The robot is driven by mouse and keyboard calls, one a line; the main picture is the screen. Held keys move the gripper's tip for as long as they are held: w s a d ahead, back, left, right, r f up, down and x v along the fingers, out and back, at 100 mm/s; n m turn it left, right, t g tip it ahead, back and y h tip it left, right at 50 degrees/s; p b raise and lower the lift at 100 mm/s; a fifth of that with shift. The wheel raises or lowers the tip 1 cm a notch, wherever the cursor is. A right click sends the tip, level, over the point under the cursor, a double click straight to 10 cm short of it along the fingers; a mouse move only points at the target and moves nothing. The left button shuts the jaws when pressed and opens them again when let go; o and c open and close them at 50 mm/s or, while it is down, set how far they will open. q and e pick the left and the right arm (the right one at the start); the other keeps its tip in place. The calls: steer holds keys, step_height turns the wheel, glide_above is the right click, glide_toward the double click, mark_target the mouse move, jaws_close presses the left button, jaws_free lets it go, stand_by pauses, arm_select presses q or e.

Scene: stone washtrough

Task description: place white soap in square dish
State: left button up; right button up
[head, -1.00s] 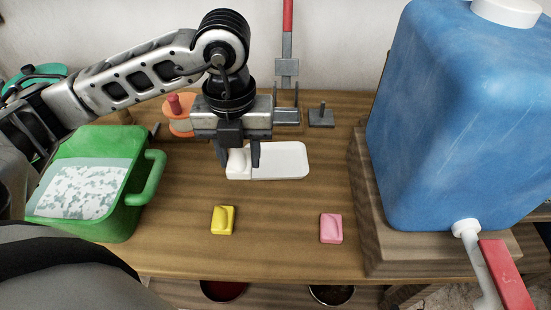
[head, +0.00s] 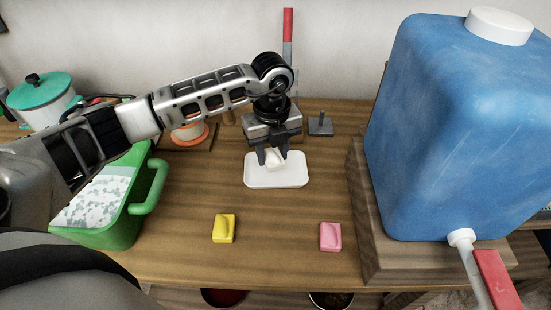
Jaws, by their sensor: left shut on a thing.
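My left gripper (head: 273,160) is shut on the white soap (head: 275,159), which shows between its two fingers. The gripper points down over the far part of the white square dish (head: 277,181), a shallow tray on the wooden table. The soap is over the dish's back half; I cannot tell whether it touches the dish. The front of the dish is bare. My right gripper is not in view.
A yellow soap (head: 224,229) and a pink soap (head: 330,237) lie nearer the table's front edge. A green basin (head: 148,190) stands at left, a lidded pot (head: 42,96) behind it. A large blue water container (head: 455,130) on a wooden block (head: 365,215) fills the right.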

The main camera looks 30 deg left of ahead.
mark_target(276, 162)
arm_select(q)
steer(key=shift+w+f, duration=0.7)
steer(key=shift+f, duration=0.15)
step_height(276, 162, down, 3)
steer(key=shift+f, duration=0.2)
steer(key=o, duration=1.1)
steer(key=shift+r, duration=0.15)
